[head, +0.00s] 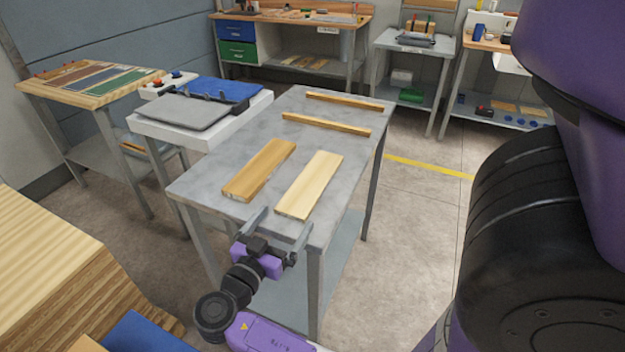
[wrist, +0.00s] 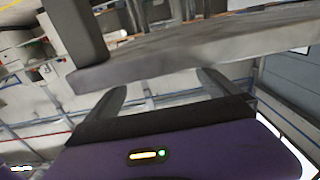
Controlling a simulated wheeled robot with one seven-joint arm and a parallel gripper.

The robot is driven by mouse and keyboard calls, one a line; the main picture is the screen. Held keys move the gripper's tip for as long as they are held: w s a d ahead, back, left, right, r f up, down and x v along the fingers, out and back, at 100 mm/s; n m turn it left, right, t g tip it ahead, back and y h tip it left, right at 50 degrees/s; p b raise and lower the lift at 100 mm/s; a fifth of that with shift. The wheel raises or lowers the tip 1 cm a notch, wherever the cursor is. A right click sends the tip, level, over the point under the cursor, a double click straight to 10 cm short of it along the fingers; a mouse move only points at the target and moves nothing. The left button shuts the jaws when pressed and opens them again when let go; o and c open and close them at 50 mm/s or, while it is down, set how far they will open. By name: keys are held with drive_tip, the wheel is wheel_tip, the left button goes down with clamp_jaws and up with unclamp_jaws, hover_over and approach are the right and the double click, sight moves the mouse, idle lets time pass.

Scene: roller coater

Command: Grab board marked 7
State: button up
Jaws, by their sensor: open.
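Two flat wooden boards lie side by side on the grey metal table (head: 225,185) in the head view. The left board (head: 260,170) is darker orange-brown and the right board (head: 310,185) is pale. No number can be read on either one. My gripper (head: 279,231) is open and empty at the table's near edge, just in front of the pale board's near end. In the wrist view my gripper (wrist: 162,84) has its fingers apart, with the grey table slab (wrist: 190,52) close beyond them. No board can be made out there.
Two thin wooden strips (head: 326,124) lie across the table's far part. A white stand with a grey pad (head: 185,110) adjoins it on the left. Stacked wood (head: 60,270) stands at the near left. Floor (head: 415,210) is clear to the right.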

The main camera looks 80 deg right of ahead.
sight(289, 214)
drive_tip(key=shift+p+x, duration=0.95)
drive_tip(key=shift+x, duration=1.75)
drive_tip(key=shift+f, duration=0.2)
drive_tip(key=shift+w, duration=0.1)
drive_tip(key=shift+c, duration=0.4)
